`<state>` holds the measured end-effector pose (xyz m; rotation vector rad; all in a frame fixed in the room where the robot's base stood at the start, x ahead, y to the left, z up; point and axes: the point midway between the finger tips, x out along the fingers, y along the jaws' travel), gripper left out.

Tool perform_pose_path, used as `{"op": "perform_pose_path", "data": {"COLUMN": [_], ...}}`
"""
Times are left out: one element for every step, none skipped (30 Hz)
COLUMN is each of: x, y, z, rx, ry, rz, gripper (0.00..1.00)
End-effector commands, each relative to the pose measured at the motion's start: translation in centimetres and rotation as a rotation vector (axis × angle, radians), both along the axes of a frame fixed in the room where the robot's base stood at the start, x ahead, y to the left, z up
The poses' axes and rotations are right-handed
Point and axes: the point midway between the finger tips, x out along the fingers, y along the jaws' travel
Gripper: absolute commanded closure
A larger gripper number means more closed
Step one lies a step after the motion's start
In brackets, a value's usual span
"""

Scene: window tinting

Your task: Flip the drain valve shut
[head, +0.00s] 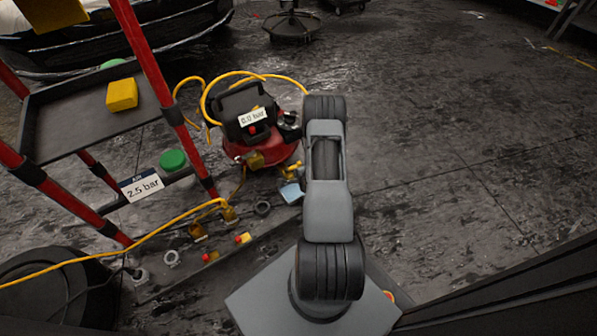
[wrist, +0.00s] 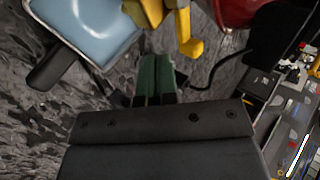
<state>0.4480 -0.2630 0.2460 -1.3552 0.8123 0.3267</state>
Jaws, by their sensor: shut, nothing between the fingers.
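The drain valve (wrist: 170,10) is yellow, with a bent yellow lever (wrist: 191,40) at the top middle of the wrist view. In the head view a small yellow piece (head: 292,171), seemingly the same valve, sticks out low on the right side of the red compressor (head: 258,148). My gripper (wrist: 155,62) shows in the wrist view as two green-tipped fingers, shut together and empty. The fingertips are just below and left of the lever; a small gap seems to show. In the head view my arm hides the gripper.
A light blue pan (wrist: 88,22) with a black handle lies beside the valve. A red-framed cart (head: 75,92) with a yellow block (head: 122,95) stands left. A yellow hose (head: 140,240) crosses from left to compressor. The compressor label reads 0.0 bar (head: 252,117). Floor to the right is clear.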

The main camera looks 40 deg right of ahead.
Motion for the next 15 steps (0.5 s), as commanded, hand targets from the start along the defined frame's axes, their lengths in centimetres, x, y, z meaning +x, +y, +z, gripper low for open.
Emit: {"op": "perform_pose_path", "data": {"x": [-0.9,-1.3,-1.9,-2.3,-2.7,-3.2,-3.5,-3.8,-4.3,-4.6,-4.9,-5.3,-5.6,-5.8,-6.1], "y": [0.2,0.2,0.4,0.6,0.8,1.1,1.3,1.5,1.7,1.8,1.9,2.0,2.1,2.2,2.2], "z": [0.8,1.5,2.1,2.5,2.9,3.4,3.7,4.1,4.5,4.8,5.1,5.5,5.7,5.9,6.1], "rx": [0.002,0.0,0.001,0.0,0.001,0.002,0.001,0.001,0.0,0.001,0.0,0.001,0.001,0.0,0.0], "ry": [0.001,0.0,0.002,0.0,0.001,0.001,0.001,0.001,0.001,0.001,0.0,0.001,0.001,0.001,0.0], "rz": [-0.004,-0.004,-0.004,-0.003,-0.001,0.003,0.005,0.008,0.008,0.009,0.009,0.009,0.009,0.01,0.01], "gripper": [1.0,1.0,1.0,1.0,1.0,1.0,1.0,1.0,1.0,1.0,1.0,1.0,1.0,1.0,1.0]}}
